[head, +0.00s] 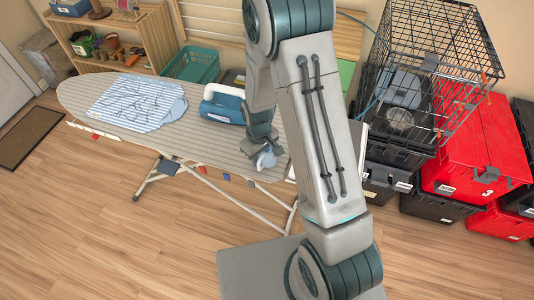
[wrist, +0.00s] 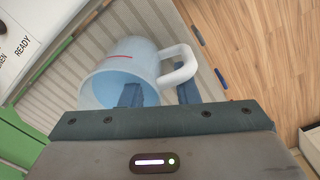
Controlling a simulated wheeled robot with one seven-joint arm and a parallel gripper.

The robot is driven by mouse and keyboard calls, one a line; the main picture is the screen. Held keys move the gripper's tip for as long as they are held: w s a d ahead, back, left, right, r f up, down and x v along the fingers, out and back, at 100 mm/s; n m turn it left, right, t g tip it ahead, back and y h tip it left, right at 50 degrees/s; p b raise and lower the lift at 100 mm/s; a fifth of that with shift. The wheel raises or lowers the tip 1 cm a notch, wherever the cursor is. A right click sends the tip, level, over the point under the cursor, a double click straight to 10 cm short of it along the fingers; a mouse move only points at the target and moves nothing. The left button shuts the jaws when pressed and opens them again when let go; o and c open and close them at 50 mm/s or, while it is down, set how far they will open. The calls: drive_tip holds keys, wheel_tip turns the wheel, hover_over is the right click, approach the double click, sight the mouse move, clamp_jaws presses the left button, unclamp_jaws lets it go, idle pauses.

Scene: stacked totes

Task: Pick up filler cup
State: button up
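The filler cup (wrist: 125,68) is a pale, bluish-white cup with a side handle and a red line. It fills the upper left of the wrist view, its mouth toward my gripper. In the head view the cup (head: 266,159) is at the right part of the ironing board, under my gripper (head: 262,146). My gripper (wrist: 158,94) is open, its two fingers apart. One finger shows in the cup's mouth, the other beside the handle, with the cup's side between them. I cannot tell whether either finger touches the cup.
The ironing board (head: 205,140) also bears a blue-and-white iron (head: 223,105) and a striped folded cloth (head: 138,101). A green basket (head: 194,65) stands behind. A wire crate (head: 440,60) sits on stacked totes (head: 480,150) at right. The wooden floor in front is clear.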

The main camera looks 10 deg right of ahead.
drive_tip(key=shift+f, duration=1)
clamp_jaws()
drive_tip(key=shift+r, duration=0.2)
